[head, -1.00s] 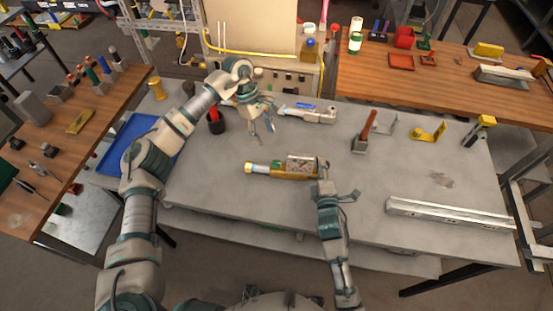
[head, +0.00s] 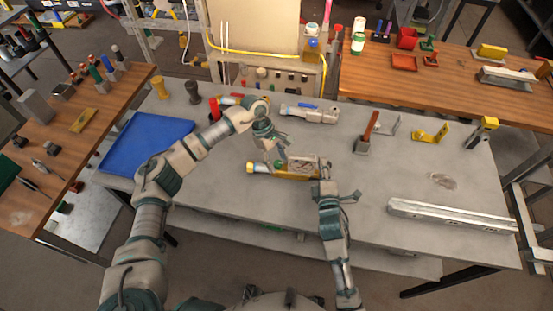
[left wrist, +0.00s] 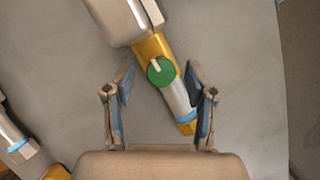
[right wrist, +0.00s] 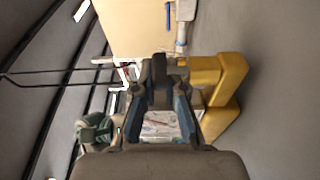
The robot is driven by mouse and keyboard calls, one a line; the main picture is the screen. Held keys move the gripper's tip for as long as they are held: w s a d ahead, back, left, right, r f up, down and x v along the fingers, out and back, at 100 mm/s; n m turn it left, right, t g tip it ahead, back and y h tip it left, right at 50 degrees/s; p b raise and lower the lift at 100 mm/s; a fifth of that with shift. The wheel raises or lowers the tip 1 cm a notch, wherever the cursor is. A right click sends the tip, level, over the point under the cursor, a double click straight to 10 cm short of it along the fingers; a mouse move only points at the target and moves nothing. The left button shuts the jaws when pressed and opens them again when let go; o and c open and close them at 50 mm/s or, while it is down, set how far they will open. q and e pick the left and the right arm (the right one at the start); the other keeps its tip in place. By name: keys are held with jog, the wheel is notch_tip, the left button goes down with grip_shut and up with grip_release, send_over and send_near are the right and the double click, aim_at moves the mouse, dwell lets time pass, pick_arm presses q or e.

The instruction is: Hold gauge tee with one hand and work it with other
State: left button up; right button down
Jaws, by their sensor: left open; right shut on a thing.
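The gauge tee (head: 297,173) is above the middle of the grey bench. It has a brass body, a boxy pale gauge, a green knob (left wrist: 160,70) and a silver tube (left wrist: 179,101) ending in a blue ring and yellow cap. My right gripper (head: 321,180) is shut on its right end; in the right wrist view the gauge face shows between the fingers. My left gripper (head: 274,154) is open just above the knob end.
A blue tray (head: 150,142) lies at the bench's left. A grey-white tool (head: 312,113), a hammer (head: 367,135) and a yellow bracket (head: 431,134) lie behind and right. A metal rail (head: 450,218) lies at front right.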

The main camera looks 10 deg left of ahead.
pick_arm(q)
grip_shut()
